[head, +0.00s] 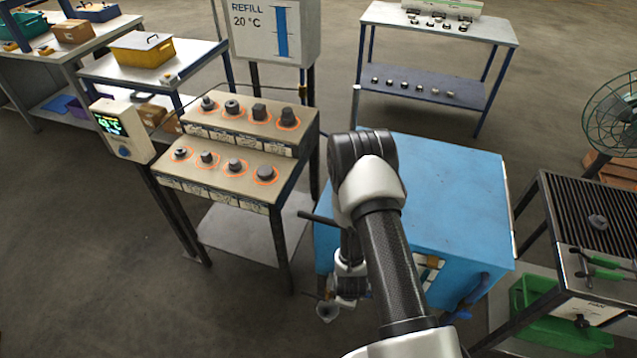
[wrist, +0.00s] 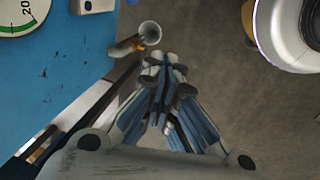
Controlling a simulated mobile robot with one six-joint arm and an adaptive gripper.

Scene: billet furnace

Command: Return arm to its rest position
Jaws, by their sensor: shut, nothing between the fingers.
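My arm (head: 385,240) reaches out over the blue cabinet (head: 455,190) and bends down at its front left side. My gripper (wrist: 165,62) is shut and empty in the wrist view, its fingertips together above the grey floor. In the head view the wrist end hangs low in front of the cabinet, and I cannot make out the fingers there. A small pale funnel-like spout (wrist: 150,32) is just beyond and left of the fingertips; it also shows in the head view (head: 327,311). The cabinet's blue face fills the left of the wrist view, with part of a dial (wrist: 20,14).
A stepped stand (head: 235,172) with several dark metal pieces in orange rings is at left, beside a display box (head: 122,130). A grill table (head: 590,215) with a green bin (head: 545,318) is at right, near a fan (head: 612,112). The lower-left floor is clear.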

